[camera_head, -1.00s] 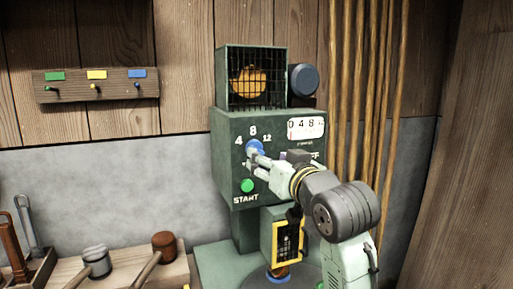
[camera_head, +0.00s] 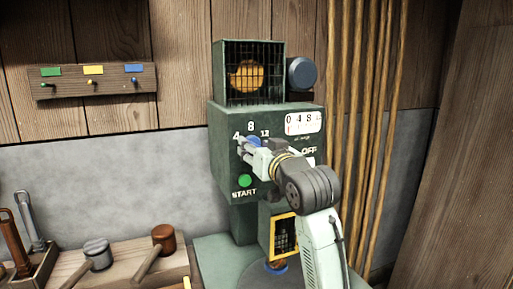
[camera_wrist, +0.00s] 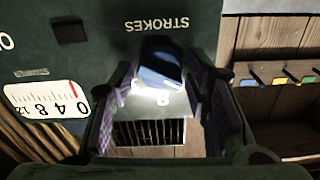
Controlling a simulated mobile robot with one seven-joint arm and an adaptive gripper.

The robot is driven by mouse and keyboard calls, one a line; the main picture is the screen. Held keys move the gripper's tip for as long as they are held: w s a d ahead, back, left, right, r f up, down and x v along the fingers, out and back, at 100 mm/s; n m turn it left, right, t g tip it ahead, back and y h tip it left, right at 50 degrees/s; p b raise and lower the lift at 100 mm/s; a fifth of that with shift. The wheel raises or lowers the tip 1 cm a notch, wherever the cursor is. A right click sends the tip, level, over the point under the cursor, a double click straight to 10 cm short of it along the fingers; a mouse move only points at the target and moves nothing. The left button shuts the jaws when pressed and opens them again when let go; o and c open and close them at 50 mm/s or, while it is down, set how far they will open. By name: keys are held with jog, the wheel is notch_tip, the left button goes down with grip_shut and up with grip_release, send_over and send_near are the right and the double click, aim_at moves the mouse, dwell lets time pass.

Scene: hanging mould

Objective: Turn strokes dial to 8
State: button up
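The blue strokes dial (camera_head: 253,141) is on the front of the dark green machine, below the printed marks 4, 8 and 12. My gripper (camera_head: 246,149) is in front of it and hides part of it. In the wrist view, which is upside down, the dial (camera_wrist: 160,65) lies under the STROKES label (camera_wrist: 157,24). My gripper's two fingers (camera_wrist: 160,88) stand spread on either side of the dial, with gaps visible between them and it. I cannot tell which mark the dial points at.
The green START button (camera_head: 245,181) is just below my gripper. A gauge (camera_head: 303,122) and an OFF label (camera_head: 309,150) are to the right. A yellow-framed grille (camera_head: 284,236) is below. Mallets (camera_head: 97,253) lie on a bench at the lower left.

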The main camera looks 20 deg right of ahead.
jog(key=c, duration=0.8)
jog(key=shift+o, duration=0.2)
jog(key=shift+r+m, duration=0.1)
jog(key=shift+m, duration=0.2)
jog(key=m+p, duration=0.3)
jog(key=m, duration=0.8)
jog(key=shift+m, duration=0.3)
jog(key=o, duration=1.1)
